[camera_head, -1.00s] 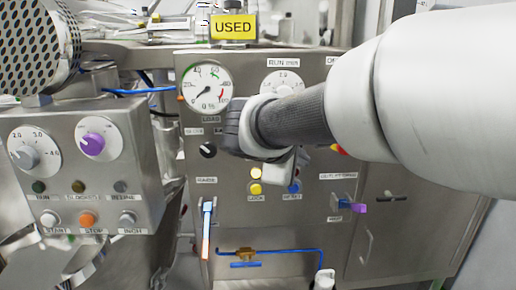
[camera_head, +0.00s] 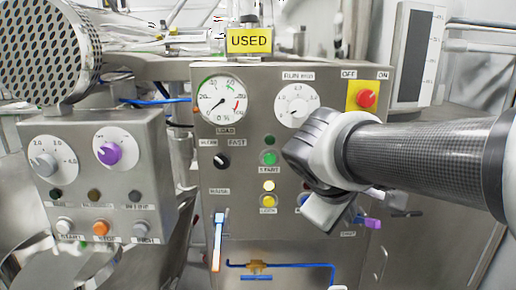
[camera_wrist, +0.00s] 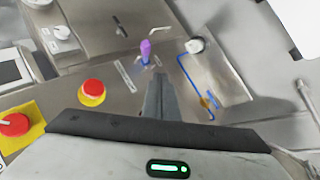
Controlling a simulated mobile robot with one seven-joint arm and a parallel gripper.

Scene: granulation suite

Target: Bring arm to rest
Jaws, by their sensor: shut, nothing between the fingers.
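My gripper (camera_head: 328,222) is in front of the right part of the steel control panel (camera_head: 215,185) in the head view. It hangs below my wrist and hides part of the panel's lower controls. In the wrist view my gripper (camera_wrist: 160,80) shows as two dark fingers closed together, with nothing between them. The purple-handled lever (camera_wrist: 146,50) lies beyond the fingertips, a little to their left in that view. I cannot tell the exact gap between the fingers and the panel.
A grey box (camera_head: 95,180) with a purple knob (camera_head: 108,153) juts out at left. Blue piping (camera_head: 300,264) runs low on the panel.

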